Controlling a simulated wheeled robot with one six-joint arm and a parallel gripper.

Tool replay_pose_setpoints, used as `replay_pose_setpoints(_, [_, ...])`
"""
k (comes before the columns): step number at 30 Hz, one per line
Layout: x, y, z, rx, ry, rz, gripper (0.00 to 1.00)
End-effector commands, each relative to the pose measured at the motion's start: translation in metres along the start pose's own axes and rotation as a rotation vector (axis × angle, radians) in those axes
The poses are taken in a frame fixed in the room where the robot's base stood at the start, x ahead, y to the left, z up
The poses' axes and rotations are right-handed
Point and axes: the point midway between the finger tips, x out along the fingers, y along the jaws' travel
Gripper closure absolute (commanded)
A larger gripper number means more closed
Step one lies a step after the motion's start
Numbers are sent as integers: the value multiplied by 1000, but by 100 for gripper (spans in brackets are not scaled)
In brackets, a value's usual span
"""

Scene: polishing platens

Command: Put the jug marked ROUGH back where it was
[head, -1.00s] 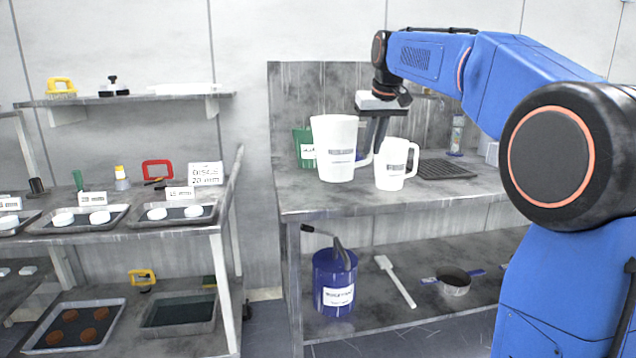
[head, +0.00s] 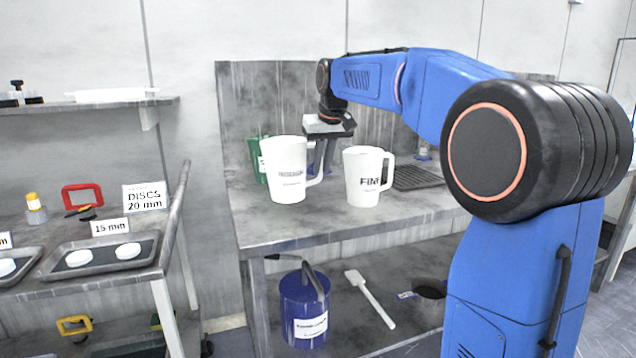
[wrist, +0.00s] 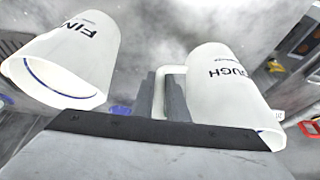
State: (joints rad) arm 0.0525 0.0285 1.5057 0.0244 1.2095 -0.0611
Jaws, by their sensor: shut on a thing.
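The jug marked ROUGH (head: 287,165) is a white tapered jug at the left of the workbench; its lettering is blurred in the head view but partly readable in the wrist view (wrist: 222,95). My gripper (head: 318,157) is at its handle, on the jug's right side. In the wrist view my fingers (wrist: 170,95) are shut on this handle. The jug is upright; I cannot tell whether its base touches the bench. A similar white jug marked FINE (head: 364,182) stands just to the right, apart from it; it also shows in the wrist view (wrist: 70,55).
A green container (head: 253,160) is close behind the held jug on the bench (head: 330,222). A dark rack (head: 418,177) lies behind right of FINE. A blue can (head: 303,312) and white spatula (head: 370,298) are on the lower shelf. Disc trays (head: 100,258) stand left.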

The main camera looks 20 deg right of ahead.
Motion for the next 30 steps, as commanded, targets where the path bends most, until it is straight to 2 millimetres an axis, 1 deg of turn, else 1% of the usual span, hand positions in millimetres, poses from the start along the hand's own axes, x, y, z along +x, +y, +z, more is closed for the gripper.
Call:
replay_pose_setpoints(5, [9, 0, 4, 0, 1, 0, 100])
replay_pose_setpoints(13, [39, 0, 17, 0, 1, 0, 100])
replay_pose_setpoints(24, [43, 0, 18, 0, 1, 0, 100])
replay_pose_setpoints(25, [44, 0, 19, 0, 1, 0, 84])
replay_pose_setpoints(26, [44, 0, 18, 0, 1, 0, 77])
replay_pose_setpoints(27, [44, 0, 18, 0, 1, 0, 68])
replay_pose_setpoints(30, [44, 0, 18, 0, 1, 0, 68])
